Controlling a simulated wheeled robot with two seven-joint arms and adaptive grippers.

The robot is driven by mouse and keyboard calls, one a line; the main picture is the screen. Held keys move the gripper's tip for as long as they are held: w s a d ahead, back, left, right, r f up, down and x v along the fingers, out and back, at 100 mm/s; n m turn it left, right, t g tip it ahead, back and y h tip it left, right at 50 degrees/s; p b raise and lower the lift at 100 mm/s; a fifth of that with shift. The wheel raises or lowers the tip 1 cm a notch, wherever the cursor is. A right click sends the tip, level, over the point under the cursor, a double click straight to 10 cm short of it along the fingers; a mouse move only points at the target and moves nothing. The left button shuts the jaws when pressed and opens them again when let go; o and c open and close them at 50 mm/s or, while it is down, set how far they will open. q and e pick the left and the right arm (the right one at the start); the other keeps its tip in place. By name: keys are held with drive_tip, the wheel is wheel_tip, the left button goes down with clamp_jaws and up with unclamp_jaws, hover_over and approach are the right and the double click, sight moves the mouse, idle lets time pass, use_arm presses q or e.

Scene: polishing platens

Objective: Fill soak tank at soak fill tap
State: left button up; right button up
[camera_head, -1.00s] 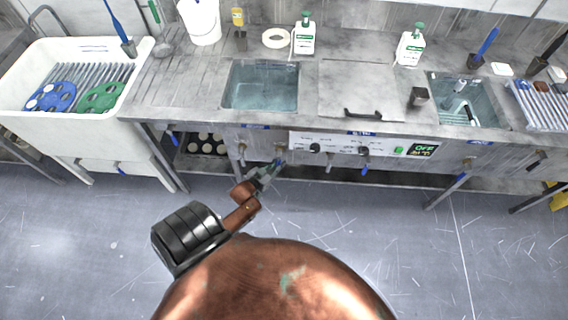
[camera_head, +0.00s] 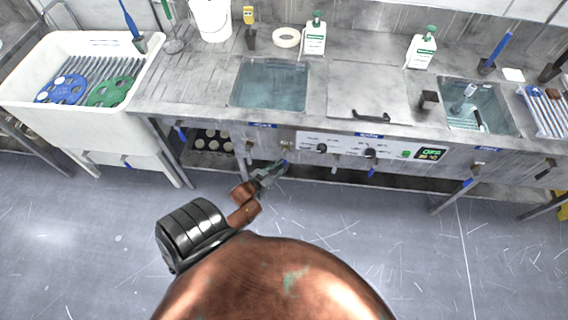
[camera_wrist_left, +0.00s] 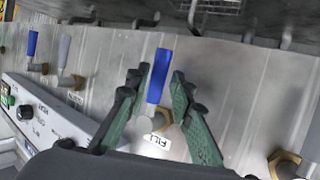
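The soak tank (camera_head: 239,98) is a basin sunk in the steel bench, left of the closed lid, with bluish water in it. In the left wrist view, a tap with a blue lever (camera_wrist_left: 158,78) sticks out from the steel panel above a label reading FILL (camera_wrist_left: 157,141). My left gripper (camera_wrist_left: 160,76) has green fingers, one on each side of this lever, apart and with narrow gaps. In the head view my left gripper (camera_head: 279,170) is at the bench front below the soak tank and partly covers the tap. My right gripper is out of view.
More taps (camera_wrist_left: 68,75) stand along the panel beside a control box (camera_head: 330,140) with knobs and a display. A white sink (camera_head: 75,125) with blue and green discs is at the left. Another water basin (camera_head: 512,130) is at the right. The floor in front is clear.

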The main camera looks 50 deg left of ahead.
use_arm(q)
drive_tip(key=v, duration=0.9)
drive_tip(key=shift+s, duration=0.2)
